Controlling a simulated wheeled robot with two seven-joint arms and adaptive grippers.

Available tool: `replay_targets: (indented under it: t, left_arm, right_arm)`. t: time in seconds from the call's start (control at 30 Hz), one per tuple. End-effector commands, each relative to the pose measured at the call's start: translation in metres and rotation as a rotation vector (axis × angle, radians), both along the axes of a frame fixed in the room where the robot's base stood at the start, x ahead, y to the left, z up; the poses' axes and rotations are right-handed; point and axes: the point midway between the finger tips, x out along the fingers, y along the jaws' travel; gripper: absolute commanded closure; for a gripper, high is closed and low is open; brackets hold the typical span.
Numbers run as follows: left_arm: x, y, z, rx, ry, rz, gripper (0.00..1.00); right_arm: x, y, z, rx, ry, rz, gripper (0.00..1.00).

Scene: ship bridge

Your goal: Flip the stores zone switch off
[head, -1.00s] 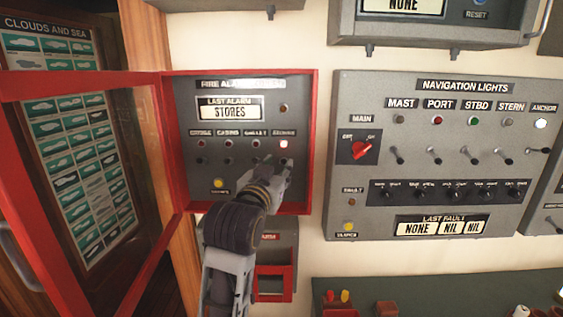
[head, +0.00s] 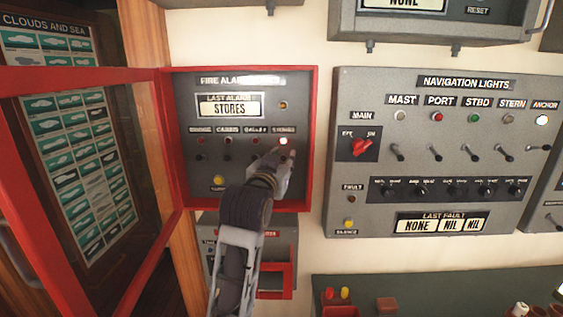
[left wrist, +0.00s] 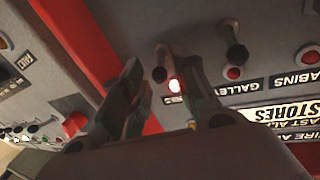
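The stores zone switch (left wrist: 160,66) is a small dark toggle on the grey fire alarm panel (head: 200,115), at the right end of the switch row. In the head view my left gripper hides it. The stores lamp (head: 283,141) above it glows; it also shows lit in the left wrist view (left wrist: 176,85). My left gripper (head: 285,155) is at the panel's lower right. In the left wrist view its two fingers (left wrist: 158,70) stand apart, open, with the toggle between their tips. Contact cannot be told. The right gripper is out of view.
The panel's red-framed glass door (head: 85,73) stands open at the left. The galley switch (left wrist: 236,50) is close beside the gripper. The navigation lights panel (head: 370,95) is to the right. A counter (head: 440,285) with small items lies below.

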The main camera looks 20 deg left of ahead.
Motion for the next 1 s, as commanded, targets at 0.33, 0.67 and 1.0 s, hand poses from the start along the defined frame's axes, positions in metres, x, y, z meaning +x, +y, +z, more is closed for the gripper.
replay_targets:
  t: [0.33,0.67,1.0]
  left_arm:
    - [0.000,0.000,0.000,0.000,0.000,0.000,1.00]
    - [0.000,0.000,-0.001,0.004,-0.015,0.000,1.00]
    - [-0.001,0.000,-0.007,0.022,-0.079,0.000,1.00]
  right_arm:
    - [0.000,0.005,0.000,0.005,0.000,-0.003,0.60]
    - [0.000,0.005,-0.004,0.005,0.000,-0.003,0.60]
    - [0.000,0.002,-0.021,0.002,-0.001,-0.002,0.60]
